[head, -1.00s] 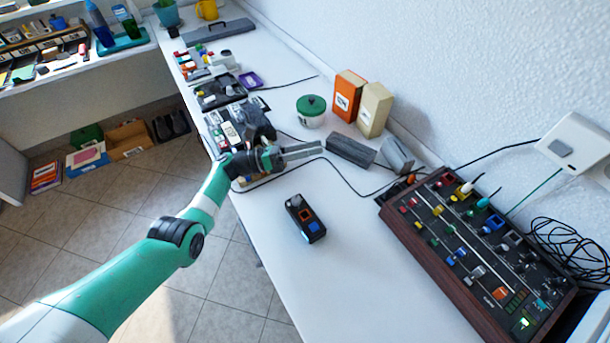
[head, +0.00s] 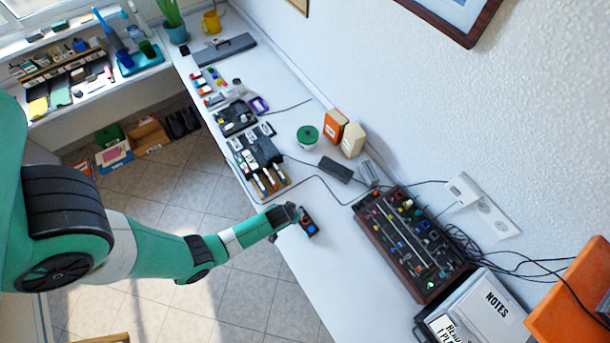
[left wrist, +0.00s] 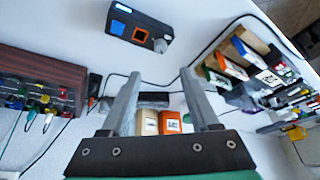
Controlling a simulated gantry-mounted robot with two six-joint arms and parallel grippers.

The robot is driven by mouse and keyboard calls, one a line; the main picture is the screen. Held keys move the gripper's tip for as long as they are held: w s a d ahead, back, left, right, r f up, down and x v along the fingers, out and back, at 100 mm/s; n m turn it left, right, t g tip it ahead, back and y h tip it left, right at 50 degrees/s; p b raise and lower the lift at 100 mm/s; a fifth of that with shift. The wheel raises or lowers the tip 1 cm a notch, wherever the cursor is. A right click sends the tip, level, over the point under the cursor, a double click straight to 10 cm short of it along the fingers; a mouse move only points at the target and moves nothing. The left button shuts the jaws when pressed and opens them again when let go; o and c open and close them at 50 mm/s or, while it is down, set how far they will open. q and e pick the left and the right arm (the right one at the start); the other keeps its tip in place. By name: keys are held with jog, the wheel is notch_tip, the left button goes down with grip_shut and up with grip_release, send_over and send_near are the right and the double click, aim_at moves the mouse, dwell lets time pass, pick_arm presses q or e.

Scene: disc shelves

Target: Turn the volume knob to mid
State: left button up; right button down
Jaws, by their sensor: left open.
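A small black device (head: 309,222) lies on the white table near its front edge. In the left wrist view the same device (left wrist: 140,29) has a blue square, an orange-framed square and a round grey knob (left wrist: 160,46) at one end. I cannot read any marking around the knob. My left gripper (head: 291,213) is beside the device in the head view. In the left wrist view its two fingers (left wrist: 160,77) are spread apart with nothing gripped, and the knob shows beyond the gap between them. My right gripper is out of view.
A wood-sided control panel (head: 410,240) with several coloured knobs and sliders stands to the right. A dark grey block (head: 335,170), a green-lidded jar (head: 307,137) and an orange box (head: 335,125) stand farther back. A black cable crosses the table.

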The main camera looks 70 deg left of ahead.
pick_arm(q)
jog(key=b+x, duration=0.7)
jog(key=x, duration=0.4)
jog(key=shift+s+f+b, duration=0.1)
jog(key=shift+f+b, duration=0.3)
grip_shut()
